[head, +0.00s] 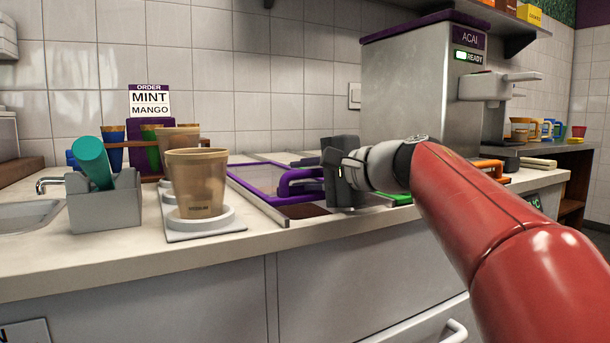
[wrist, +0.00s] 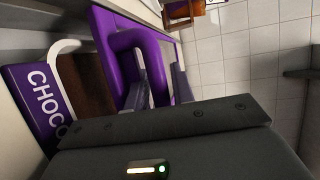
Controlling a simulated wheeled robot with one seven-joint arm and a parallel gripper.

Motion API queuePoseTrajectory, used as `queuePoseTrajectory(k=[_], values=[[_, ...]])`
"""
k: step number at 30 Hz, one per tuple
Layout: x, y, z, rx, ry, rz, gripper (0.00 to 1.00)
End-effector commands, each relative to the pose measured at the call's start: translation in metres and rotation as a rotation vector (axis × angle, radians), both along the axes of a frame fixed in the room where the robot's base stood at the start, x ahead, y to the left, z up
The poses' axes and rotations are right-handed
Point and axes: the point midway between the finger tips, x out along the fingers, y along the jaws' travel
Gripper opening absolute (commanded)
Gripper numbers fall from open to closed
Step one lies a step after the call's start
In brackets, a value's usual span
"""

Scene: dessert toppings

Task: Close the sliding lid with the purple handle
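The sliding lid (head: 255,178) has a purple frame and lies on the counter unit. Its raised purple loop handle (head: 298,180) stands at its right side. My gripper (head: 328,172) is right at the handle, its dark body covering the handle's right end. In the wrist view the purple handle (wrist: 128,38) rises just beyond the gripper body, with one leg running down between two greyish finger-like parts. Whether they press on it is unclear. A dark brown well (wrist: 85,85) shows uncovered beside a purple label reading "CHOCO" (wrist: 38,105).
Two brown cups, the front one (head: 200,182) on a white stand (head: 208,228), are left of the lid. A grey box (head: 105,203) holds a teal cylinder. The acai machine (head: 420,85) stands behind my arm. A green-edged lid (head: 398,198) lies to the right.

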Motion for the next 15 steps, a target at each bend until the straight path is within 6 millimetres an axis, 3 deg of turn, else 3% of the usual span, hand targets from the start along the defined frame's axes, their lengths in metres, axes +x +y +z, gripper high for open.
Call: queuePoseTrajectory(k=[8, 15], values=[[-0.003, -0.003, 0.001, 0.000, 0.000, 0.000, 0.24], [-0.028, -0.029, 0.008, 0.000, -0.001, -0.003, 0.24]])
